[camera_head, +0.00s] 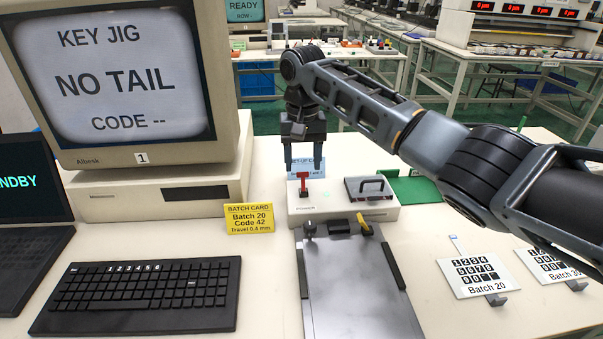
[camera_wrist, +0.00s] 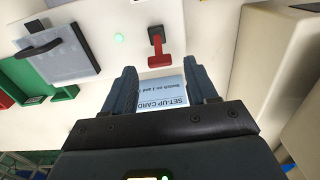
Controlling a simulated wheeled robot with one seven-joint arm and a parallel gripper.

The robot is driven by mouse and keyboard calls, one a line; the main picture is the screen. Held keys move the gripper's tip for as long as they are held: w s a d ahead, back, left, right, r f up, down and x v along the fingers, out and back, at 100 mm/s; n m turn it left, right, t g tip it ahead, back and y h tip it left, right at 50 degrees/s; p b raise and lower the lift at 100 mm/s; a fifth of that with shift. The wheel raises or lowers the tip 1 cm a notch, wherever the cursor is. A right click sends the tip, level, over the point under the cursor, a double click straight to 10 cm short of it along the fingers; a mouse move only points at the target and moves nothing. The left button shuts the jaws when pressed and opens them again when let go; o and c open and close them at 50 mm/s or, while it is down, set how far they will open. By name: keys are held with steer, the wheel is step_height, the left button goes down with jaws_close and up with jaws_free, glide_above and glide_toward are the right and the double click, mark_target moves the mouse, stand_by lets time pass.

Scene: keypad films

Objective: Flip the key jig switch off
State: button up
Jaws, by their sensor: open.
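The key jig (camera_head: 350,206) is a pale box behind a grey metal plate. Its red-handled power switch (camera_head: 304,184) stands at the left of its top. The red lever also shows in the wrist view (camera_wrist: 166,60), just beyond the fingertips, with a lit green lamp (camera_wrist: 118,39) beside it. My gripper (camera_head: 303,165) is open and empty, pointing down over or just behind the switch, its fingers spread to either side. In the wrist view the gripper (camera_wrist: 160,76) shows a set-up card (camera_wrist: 163,92) between its fingers. I see no contact with the lever.
The monitor (camera_head: 115,75) at left reads "KEY JIG NO TAIL CODE --". A grey handled cover (camera_head: 369,190) sits right of the switch.

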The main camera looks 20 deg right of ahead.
mark_target(303, 173)
steer(key=shift+f, duration=2.05)
steer(key=shift+c, duration=0.2)
steer(key=c, duration=1)
steer(key=shift+r, duration=0.1)
